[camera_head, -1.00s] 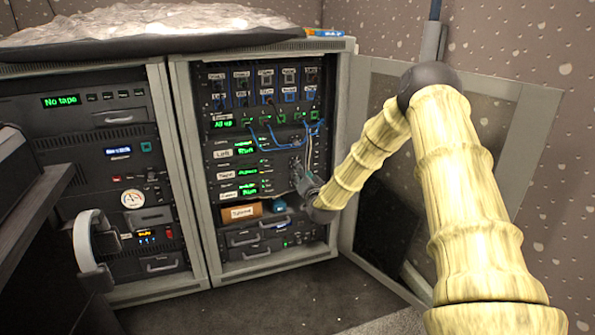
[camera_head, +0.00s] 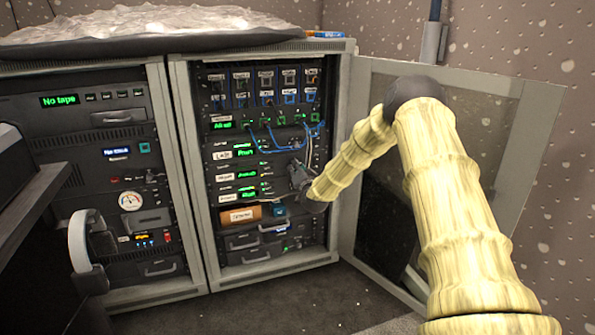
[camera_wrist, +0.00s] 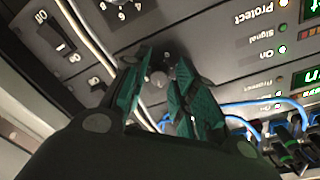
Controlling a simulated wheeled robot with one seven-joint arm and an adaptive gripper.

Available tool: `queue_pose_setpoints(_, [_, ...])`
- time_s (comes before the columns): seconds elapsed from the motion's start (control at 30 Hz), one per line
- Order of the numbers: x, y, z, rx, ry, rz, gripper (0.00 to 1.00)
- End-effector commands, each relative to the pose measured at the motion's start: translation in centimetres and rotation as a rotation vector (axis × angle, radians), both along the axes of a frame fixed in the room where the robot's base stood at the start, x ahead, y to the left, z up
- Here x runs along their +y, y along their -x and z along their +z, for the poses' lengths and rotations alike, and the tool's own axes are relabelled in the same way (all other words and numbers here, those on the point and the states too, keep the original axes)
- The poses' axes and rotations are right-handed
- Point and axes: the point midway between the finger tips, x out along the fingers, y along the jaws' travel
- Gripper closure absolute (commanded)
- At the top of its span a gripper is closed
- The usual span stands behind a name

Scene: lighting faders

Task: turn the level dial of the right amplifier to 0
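The amplifiers are stacked in the right rack, with white name labels (camera_head: 237,152) and green displays. The labels are too blurred to tell which one is the right amplifier. In the wrist view, a small grey dial (camera_wrist: 159,79) shows between the fingers of my gripper (camera_wrist: 163,62). The fingers are apart, one on each side of it, and I see no clear contact. A second dial (camera_wrist: 122,6) with numbers around it is cut off at the top edge. In the head view, my gripper (camera_head: 297,174) is at the rack's right side and hides the dials behind it.
Blue cables (camera_head: 262,142) hang above my gripper and show close to the fingers in the wrist view (camera_wrist: 245,108). A pale cable runs past the left finger. The open rack door (camera_head: 480,150) stands to the right. A rocker switch (camera_wrist: 57,35) is at upper left.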

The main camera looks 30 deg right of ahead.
Motion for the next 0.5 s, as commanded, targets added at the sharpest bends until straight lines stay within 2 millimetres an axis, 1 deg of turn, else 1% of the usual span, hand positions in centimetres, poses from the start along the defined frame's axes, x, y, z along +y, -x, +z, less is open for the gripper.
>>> queue_pose_setpoints(0.03, [-0.01, 0.01, 0.0, 0.0, 0.0, 0.0, 0.88])
queue_pose_setpoints(0.1, [-0.02, 0.02, -0.01, 0.0, 0.0, 0.0, 1.0])
queue_pose_setpoints(0.5, [0.09, 0.01, -0.1, 0.002, 0.001, 0.001, 1.0])
